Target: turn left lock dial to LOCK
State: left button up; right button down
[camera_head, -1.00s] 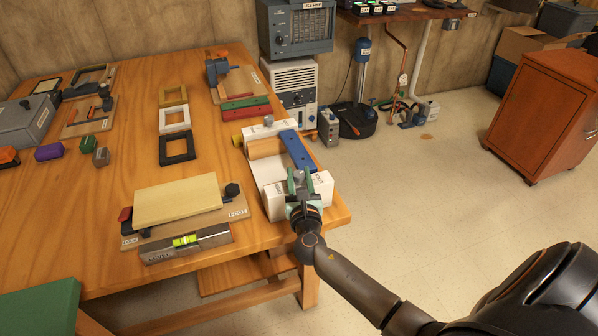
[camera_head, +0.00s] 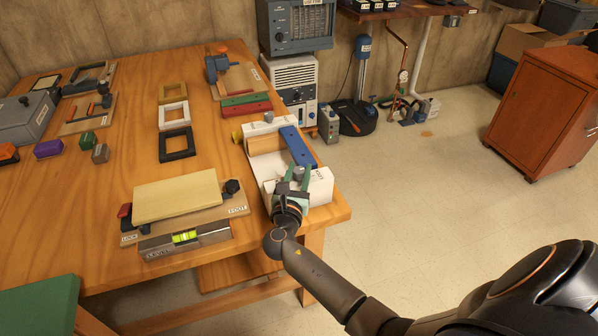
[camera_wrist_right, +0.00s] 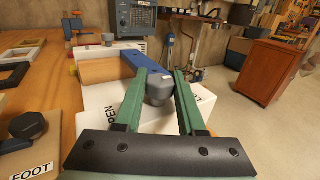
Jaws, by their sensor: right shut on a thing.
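A white fixture (camera_head: 318,190) stands at the right end of the wooden table. A grey dial (camera_head: 298,173) sits on its near block; it also shows in the wrist view (camera_wrist_right: 159,86). My right gripper (camera_head: 294,179) has its green fingers on both sides of this dial and is shut on it. Lettering ending in "PEN" shows beside the dial in the wrist view, partly hidden by a finger. A second grey knob (camera_head: 268,117) is on the fixture's far block. My left gripper is not in view.
A blue bar (camera_head: 298,147) and a wooden cylinder (camera_head: 265,144) lie in the fixture. To the left are a board labelled LOCK and FOOT (camera_head: 238,207), a spirit level (camera_head: 186,241) and picture frames (camera_head: 176,144).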

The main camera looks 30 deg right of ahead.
aim_at(298, 177)
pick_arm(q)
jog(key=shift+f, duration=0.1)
pick_arm(e)
jog(key=c, duration=0.5)
grip_release()
jog(key=v, duration=0.6)
jog(key=shift+s+a, duration=0.25)
jog(key=shift+a, duration=0.05)
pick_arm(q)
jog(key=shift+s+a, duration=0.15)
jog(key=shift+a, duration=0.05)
pick_arm(e)
jog(key=shift+s+a, duration=0.25)
